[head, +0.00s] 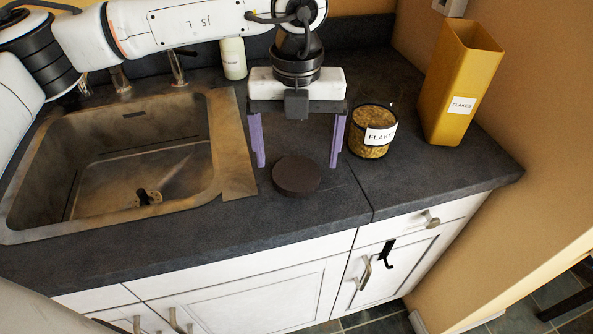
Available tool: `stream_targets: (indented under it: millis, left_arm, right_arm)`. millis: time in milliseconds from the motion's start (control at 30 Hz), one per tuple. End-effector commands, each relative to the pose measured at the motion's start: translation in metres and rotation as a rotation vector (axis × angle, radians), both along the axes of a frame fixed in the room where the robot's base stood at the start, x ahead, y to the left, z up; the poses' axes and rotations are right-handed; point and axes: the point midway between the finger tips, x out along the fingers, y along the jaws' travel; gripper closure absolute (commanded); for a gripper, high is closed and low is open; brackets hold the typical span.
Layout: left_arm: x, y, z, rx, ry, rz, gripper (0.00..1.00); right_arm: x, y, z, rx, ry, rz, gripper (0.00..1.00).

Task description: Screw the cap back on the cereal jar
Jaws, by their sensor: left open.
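The cereal jar (372,131) stands upright on the dark counter, right of my left gripper. It is clear, filled with flakes, and has a white label; no cap shows on its top. A dark round cap (296,176) lies flat on the counter near the front edge. My left gripper (297,165) is open above the cap, its two purple fingers spread wide on either side of it. I cannot tell how far the fingertips are above the counter. The right gripper is not in view.
A steel sink (232,150) takes up the counter's left part. A tall yellow container (456,85) labelled FLAKES stands behind the jar to the right, near the wall. A white bottle (233,58) stands at the back. The counter right of the jar's front is clear.

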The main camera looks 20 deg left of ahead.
Motion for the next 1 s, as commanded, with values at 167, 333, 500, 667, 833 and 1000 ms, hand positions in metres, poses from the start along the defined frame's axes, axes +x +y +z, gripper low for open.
stream_targets:
  millis: [167,333,500,667,833,1000]
  left_arm:
    - [-0.002,0.000,-0.028,0.001,0.004,0.000,0.13]
    - [-0.002,0.000,-0.041,0.000,0.001,0.000,0.13]
    - [-0.002,0.000,-0.041,0.000,0.001,0.000,0.13]
    - [-0.002,0.000,-0.041,0.000,0.001,0.000,0.15]
    - [-0.002,0.000,-0.041,-0.001,0.001,0.000,0.43]
    - [-0.002,0.000,-0.041,-0.001,0.001,0.000,0.43]
  right_arm:
    - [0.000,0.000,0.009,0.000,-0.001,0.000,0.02]
    - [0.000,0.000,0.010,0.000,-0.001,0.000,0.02]
    - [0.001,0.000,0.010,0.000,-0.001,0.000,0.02]
    - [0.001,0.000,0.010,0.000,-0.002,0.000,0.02]
    - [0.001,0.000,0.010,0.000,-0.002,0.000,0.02]
    - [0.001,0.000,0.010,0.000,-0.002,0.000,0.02]
